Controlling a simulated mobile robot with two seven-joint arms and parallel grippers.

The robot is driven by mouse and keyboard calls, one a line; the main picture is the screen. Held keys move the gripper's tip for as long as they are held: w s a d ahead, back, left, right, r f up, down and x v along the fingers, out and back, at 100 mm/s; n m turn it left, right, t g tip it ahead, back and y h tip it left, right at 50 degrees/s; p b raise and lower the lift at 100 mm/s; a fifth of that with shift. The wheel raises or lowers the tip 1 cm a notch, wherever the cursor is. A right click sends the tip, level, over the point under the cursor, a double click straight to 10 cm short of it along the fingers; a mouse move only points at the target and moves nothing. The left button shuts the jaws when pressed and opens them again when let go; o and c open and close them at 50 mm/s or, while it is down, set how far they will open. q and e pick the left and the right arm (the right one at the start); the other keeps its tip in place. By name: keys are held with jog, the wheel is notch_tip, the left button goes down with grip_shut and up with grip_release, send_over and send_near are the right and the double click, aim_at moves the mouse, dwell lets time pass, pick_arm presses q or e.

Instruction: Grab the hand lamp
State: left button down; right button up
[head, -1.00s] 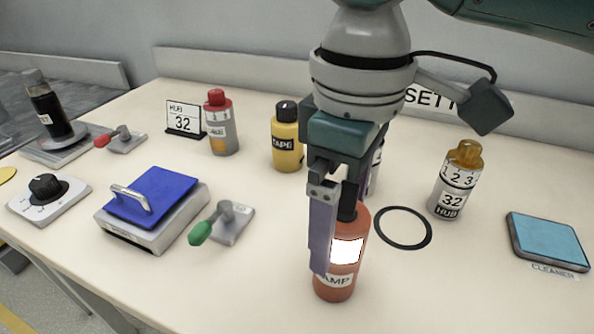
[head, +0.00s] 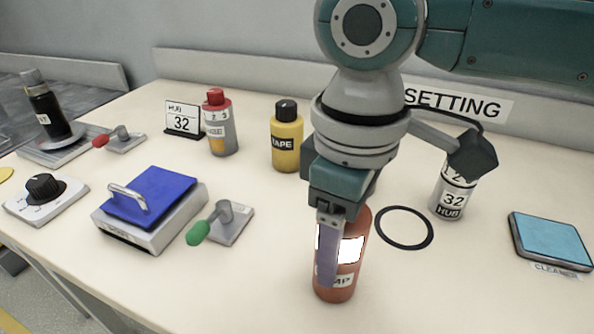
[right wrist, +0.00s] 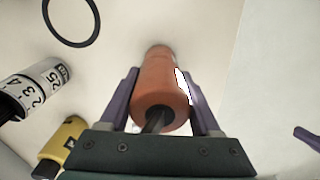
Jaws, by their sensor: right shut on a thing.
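The hand lamp (head: 349,280) is an orange-red cylinder with a white lit panel and a label ending in "AMP". It stands upright on the table near the front middle. My right gripper (head: 330,265) comes down on it from above, with its purple fingers on either side of the body. In the right wrist view the gripper (right wrist: 162,105) is shut on the lamp (right wrist: 160,85), one finger along each side. The lamp's top is hidden behind the gripper in the head view. My left gripper is not in view.
A black ring (head: 404,228) lies right of the lamp, with a HUB bottle (head: 452,200) behind it. A blue cleaner pad (head: 550,242) lies far right. A green-handled lever (head: 222,222) and blue-topped box (head: 150,210) stand left. A yellow TAPE bottle (head: 286,142) stands behind.

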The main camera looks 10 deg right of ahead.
grip_shut()
